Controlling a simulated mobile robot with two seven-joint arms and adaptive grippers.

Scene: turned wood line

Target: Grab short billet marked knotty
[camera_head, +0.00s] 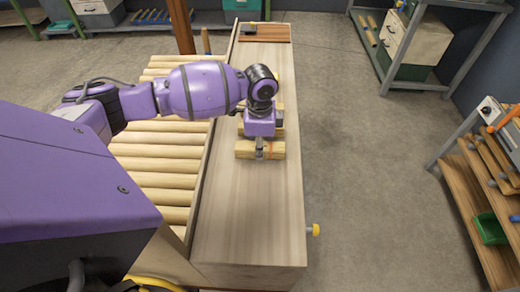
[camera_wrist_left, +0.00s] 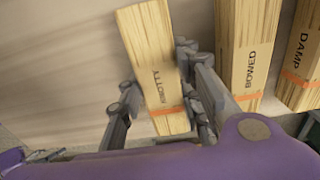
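The short billet marked KNOTTY (camera_wrist_left: 157,70) is pale wood with an orange band near one end, in the middle of the left wrist view. In the head view this billet (camera_head: 245,149) lies across the pale bench top under my left gripper (camera_head: 261,152). In the left wrist view my left gripper (camera_wrist_left: 165,105) is open, with its fingers on either side of the billet. A narrow gap shows at the left finger; the right finger overlaps the billet's edge, and contact there is unclear. My right gripper is not in view.
Billets marked BOWED (camera_wrist_left: 245,55) and DAMP (camera_wrist_left: 303,55) lie just right of KNOTTY in the left wrist view, BOWED close to the right finger. A rack of long round blanks (camera_head: 165,182) borders the bench (camera_head: 250,215). The bench's near part is clear.

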